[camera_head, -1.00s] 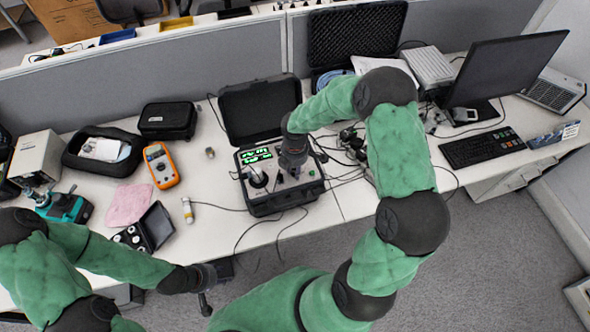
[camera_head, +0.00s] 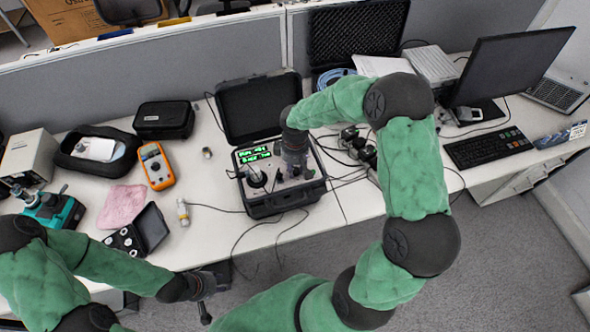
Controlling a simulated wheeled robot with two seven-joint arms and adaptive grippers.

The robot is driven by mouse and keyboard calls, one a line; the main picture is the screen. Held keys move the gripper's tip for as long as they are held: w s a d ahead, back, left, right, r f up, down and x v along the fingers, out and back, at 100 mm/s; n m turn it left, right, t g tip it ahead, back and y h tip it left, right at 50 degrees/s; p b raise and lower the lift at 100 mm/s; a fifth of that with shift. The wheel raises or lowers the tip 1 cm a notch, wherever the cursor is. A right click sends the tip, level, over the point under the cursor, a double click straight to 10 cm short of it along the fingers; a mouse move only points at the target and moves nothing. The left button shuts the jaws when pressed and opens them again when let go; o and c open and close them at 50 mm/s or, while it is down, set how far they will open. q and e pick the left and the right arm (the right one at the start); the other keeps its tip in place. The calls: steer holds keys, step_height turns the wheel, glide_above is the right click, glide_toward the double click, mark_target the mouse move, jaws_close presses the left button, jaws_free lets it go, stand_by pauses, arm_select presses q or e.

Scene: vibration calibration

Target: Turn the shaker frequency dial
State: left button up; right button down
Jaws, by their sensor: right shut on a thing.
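The shaker unit (camera_head: 284,200) is an open black case on the desk, its lid (camera_head: 258,103) standing up behind. Its panel carries a lit green display (camera_head: 254,155) and a dark round post (camera_head: 257,178) at the left. My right gripper (camera_head: 294,165) points down onto the right part of the panel and is shut on the frequency dial, which it hides almost wholly. My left gripper (camera_head: 207,300) hangs in front of the desk's edge, away from the case; its fingers are too small and dark to tell open from shut.
An orange multimeter (camera_head: 156,166), a pink cloth (camera_head: 122,206), a small open black case (camera_head: 140,232) and a small cylinder (camera_head: 183,211) lie left of the shaker. Cables run around it. A monitor (camera_head: 512,65) and keyboard (camera_head: 488,147) stand at the right.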

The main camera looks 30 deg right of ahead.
mark_target(295, 170)
steer(key=m+b, duration=0.1)
steer(key=m, duration=0.2)
steer(key=shift+m+b, duration=0.75)
steer(key=shift+m, duration=0.85)
steer(key=c, duration=1)
jaws_free()
step_height(295, 170, up, 12)
